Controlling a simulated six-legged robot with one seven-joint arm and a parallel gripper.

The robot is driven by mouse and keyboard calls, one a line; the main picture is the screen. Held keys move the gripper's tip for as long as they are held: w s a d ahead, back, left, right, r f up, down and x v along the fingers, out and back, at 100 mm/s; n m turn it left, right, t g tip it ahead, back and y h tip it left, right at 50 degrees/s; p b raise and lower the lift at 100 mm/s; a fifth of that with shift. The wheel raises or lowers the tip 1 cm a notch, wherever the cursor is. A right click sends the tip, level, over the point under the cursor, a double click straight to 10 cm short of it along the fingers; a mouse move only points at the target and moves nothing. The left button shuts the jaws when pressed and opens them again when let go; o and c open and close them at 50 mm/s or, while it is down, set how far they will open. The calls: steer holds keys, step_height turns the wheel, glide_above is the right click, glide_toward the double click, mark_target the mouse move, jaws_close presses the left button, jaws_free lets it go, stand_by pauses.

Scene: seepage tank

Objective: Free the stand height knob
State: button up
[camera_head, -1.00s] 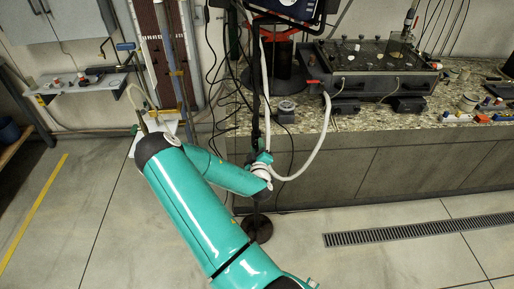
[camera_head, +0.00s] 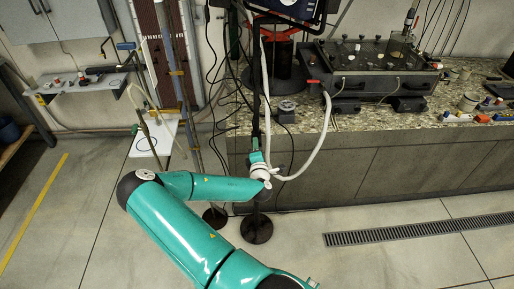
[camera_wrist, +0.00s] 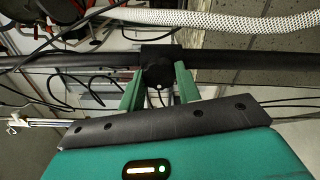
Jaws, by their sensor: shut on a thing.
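The stand is a thin black pole (camera_head: 256,108) rising from a round dark base (camera_head: 257,229) on the floor in front of the counter. In the wrist view its pole (camera_wrist: 245,66) runs across the picture. The stand height knob (camera_wrist: 158,72) is a dark round knob on a black collar at the pole. My gripper (camera_wrist: 160,88) has its two green fingers on either side of the knob, shut on it. In the head view my gripper (camera_head: 257,158) is at the pole, just in front of the counter edge; the knob is too small to make out there.
A pale hose (camera_head: 318,140) loops close to the right of my gripper and crosses the wrist view. Black cables hang left of the pole. The speckled counter (camera_head: 350,122) is just behind. Another round base (camera_head: 215,217) stands left. Floor is clear at right, around a drain grate (camera_head: 420,230).

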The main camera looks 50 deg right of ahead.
steer(key=n, duration=0.6)
steer(key=shift+f, duration=0.1)
stand_by(0.4)
steer(key=o, duration=1)
steer(key=shift+c, duration=0.2)
steer(key=shift+s, duration=0.1)
steer(key=v, duration=1.3)
steer(key=shift+s+a, duration=0.25)
steer(key=shift+a, duration=0.05)
